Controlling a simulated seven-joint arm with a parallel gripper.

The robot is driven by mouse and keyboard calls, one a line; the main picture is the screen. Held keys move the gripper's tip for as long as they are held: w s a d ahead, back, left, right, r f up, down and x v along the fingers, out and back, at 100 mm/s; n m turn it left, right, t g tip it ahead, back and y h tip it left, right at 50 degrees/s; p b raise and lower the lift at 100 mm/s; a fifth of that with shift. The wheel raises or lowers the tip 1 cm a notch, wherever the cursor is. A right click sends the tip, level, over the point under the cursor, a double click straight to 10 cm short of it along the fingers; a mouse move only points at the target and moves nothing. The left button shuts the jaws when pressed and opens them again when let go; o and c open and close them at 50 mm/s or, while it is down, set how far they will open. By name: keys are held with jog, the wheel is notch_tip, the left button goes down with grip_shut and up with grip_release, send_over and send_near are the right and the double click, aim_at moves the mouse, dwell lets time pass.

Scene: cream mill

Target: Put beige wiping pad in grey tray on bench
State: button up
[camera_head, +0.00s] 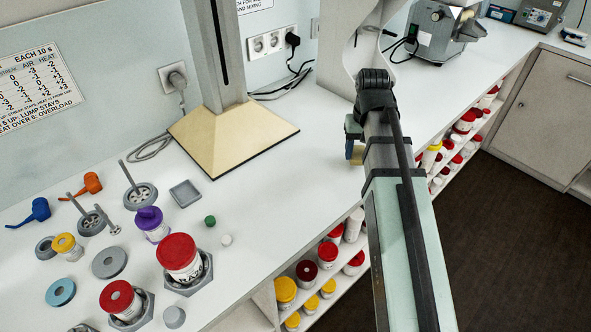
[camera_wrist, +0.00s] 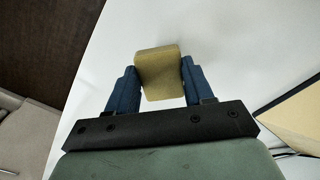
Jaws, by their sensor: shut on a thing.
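My gripper (camera_wrist: 158,82) is shut on the beige wiping pad (camera_wrist: 160,68), which sits between its two blue fingers in the wrist view. In the head view the pad (camera_head: 354,154) shows only as a small piece beside my arm, near the bench's front edge, and the rest is hidden. The small square grey tray (camera_head: 185,194) lies flat and empty on the white bench, well to the left of my gripper. I cannot tell how high the pad is above the bench.
A stand with a wide beige base (camera_head: 235,135) lies between my gripper and the tray. Shelves with jars are below the bench edge.

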jog(key=n, duration=0.2)
send_near(305, 180)
jog(key=w+d, duration=0.1)
jog(key=w, duration=0.1)
jog(key=w+d, duration=0.2)
jog(key=shift+w+d+f, duration=0.2)
jog(key=shift+d, duration=0.1)
jog(key=s+a+r+n, duration=0.3)
jog(key=a, duration=0.1)
jog(key=shift+s+d+f+n, duration=0.1)
jog(key=shift+s+f+n, duration=0.3)
jog(key=shift+f, duration=1)
jog(key=shift+s+d+f+n, duration=0.1)
jog(key=shift+f+n, duration=0.65)
jog(key=shift+f, duration=0.65)
jog(key=shift+s+f+n, duration=0.2)
jog(key=shift+f+n, duration=0.35)
jog(key=shift+f, duration=0.85)
jog(key=shift+f, duration=0.1)
jog(key=o, duration=1.1)
